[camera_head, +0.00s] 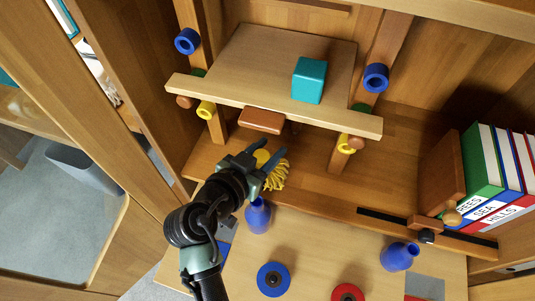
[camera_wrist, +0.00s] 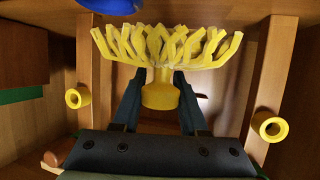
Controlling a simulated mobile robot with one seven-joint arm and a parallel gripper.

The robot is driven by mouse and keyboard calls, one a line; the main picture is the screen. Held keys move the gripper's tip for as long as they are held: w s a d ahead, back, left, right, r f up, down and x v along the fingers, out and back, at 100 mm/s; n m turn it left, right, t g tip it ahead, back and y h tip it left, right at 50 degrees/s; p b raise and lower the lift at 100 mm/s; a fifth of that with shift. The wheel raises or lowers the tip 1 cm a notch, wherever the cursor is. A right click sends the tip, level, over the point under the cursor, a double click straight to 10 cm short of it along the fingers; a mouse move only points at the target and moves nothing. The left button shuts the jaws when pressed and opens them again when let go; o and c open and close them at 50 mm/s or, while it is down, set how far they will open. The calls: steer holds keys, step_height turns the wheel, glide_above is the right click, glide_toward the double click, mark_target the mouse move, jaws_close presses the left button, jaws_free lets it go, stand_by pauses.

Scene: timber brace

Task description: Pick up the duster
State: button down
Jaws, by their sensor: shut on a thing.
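The duster has a yellow fringe of strands (camera_head: 276,174) and a short, thick yellow handle; its fringe also shows in the wrist view (camera_wrist: 165,46). My gripper (camera_head: 260,154) is shut on the duster's handle, with one dark finger on each side of it in the wrist view (camera_wrist: 158,90). The fringe spreads out beyond the fingertips. In the head view the duster is below the front edge of the raised shelf and near the blue bottle-shaped piece. Whether it touches the surface beneath is hard to tell.
A raised wooden shelf (camera_head: 240,62) holds a teal block (camera_head: 309,80). Blue rings (camera_head: 376,77) and yellow rings (camera_head: 206,110) sit on the posts. Blue bottle-shaped pieces (camera_head: 258,215) (camera_head: 399,256) stand in front. Books (camera_head: 495,165) fill the right side.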

step_height(320, 180, up, 2)
steer(key=shift+s+r, duration=0.1)
steer(key=shift+r, duration=0.15)
steer(key=s+d, duration=0.4)
steer(key=s, duration=0.4)
steer(key=s+d+p, duration=0.1)
steer(key=s+d, duration=0.4)
steer(key=s, duration=0.4)
steer(key=shift+s+f, duration=0.15)
steer(key=shift+f, duration=0.2)
